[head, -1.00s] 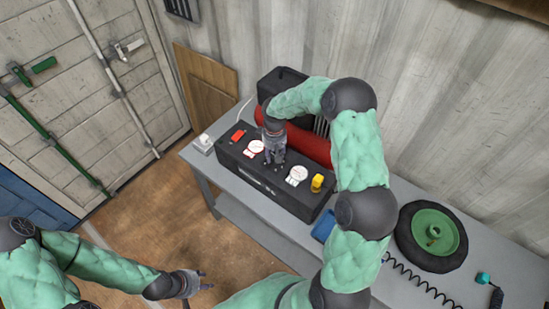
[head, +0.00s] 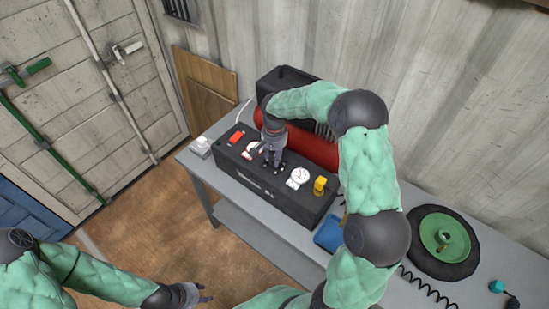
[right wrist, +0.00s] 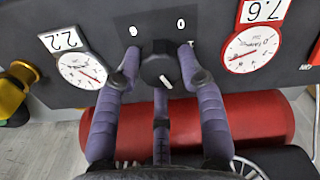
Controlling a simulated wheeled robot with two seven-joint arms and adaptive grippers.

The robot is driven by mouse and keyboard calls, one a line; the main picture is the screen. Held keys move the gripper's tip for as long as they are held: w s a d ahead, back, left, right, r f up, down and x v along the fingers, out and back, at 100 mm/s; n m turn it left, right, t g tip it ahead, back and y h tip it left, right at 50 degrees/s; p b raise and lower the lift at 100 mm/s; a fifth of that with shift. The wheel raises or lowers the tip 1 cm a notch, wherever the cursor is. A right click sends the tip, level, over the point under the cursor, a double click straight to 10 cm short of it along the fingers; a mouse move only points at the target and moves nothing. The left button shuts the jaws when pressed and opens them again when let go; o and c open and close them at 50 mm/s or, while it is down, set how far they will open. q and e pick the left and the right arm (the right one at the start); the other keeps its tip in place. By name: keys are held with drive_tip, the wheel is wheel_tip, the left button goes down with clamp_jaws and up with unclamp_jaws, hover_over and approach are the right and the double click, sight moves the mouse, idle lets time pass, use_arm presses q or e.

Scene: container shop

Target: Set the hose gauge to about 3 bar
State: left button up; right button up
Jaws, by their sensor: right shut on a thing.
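A black panel box (head: 262,193) stands on the bench. Which one is labelled as the hose gauge cannot be read. My right gripper (head: 272,160) is shut on the knob, its fingers on both sides of it; they also show in the right wrist view (right wrist: 160,75). The knob's pointer mark slants. My left gripper (head: 203,293) is open and empty, low over the floor.
A red switch (head: 237,136) and a yellow valve (head: 320,185) are at opposite ends of the panel. A red tank (head: 312,149) lies behind it. A wheel (head: 424,259), a blue object (head: 329,234) and a coiled hose (head: 428,289) are on the bench (head: 260,238) at right.

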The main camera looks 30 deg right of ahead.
sight(274, 157)
drive_tip(key=shift+m+b, duration=0.7)
drive_tip(key=shift+m, duration=1.5)
drive_tip(key=o, duration=1.2)
drive_tip(key=shift+c, duration=0.2)
wheel_tip(274, 157, up, 12)
drive_tip(key=shift+f, duration=0.1)
